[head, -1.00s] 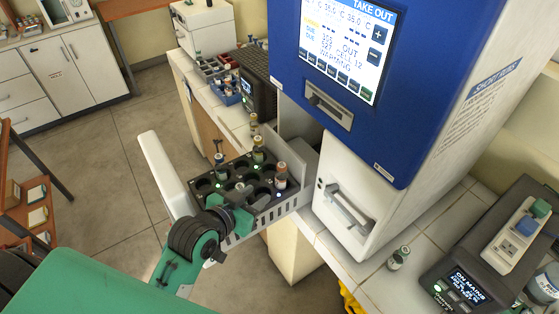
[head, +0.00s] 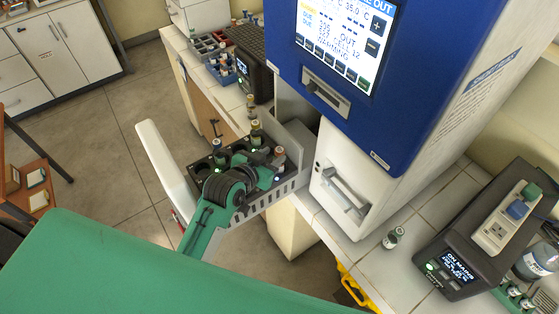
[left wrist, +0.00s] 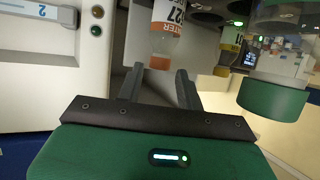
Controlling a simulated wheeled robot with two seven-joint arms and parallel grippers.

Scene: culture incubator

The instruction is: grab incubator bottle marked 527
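In the left wrist view, a bottle (left wrist: 167,30) with a white and orange label shows the digits "27"; the rest of the number is cut off or turned away. Its orange end lies just beyond my left gripper (left wrist: 158,75), whose two fingers are apart with nothing between them. In the head view my left gripper (head: 269,166) is over the black rack (head: 197,171), beside a reddish bottle (head: 280,155) at its right end. That bottle's number is too small to read there. My right gripper is not in view.
More bottles stand in the rack, including a dark one (head: 256,133) and one at the left (head: 219,150). A large green-capped vessel (left wrist: 275,95) is close at right in the wrist view. The blue and white incubator (head: 350,190) stands behind; a loose bottle (head: 393,237) is on the counter.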

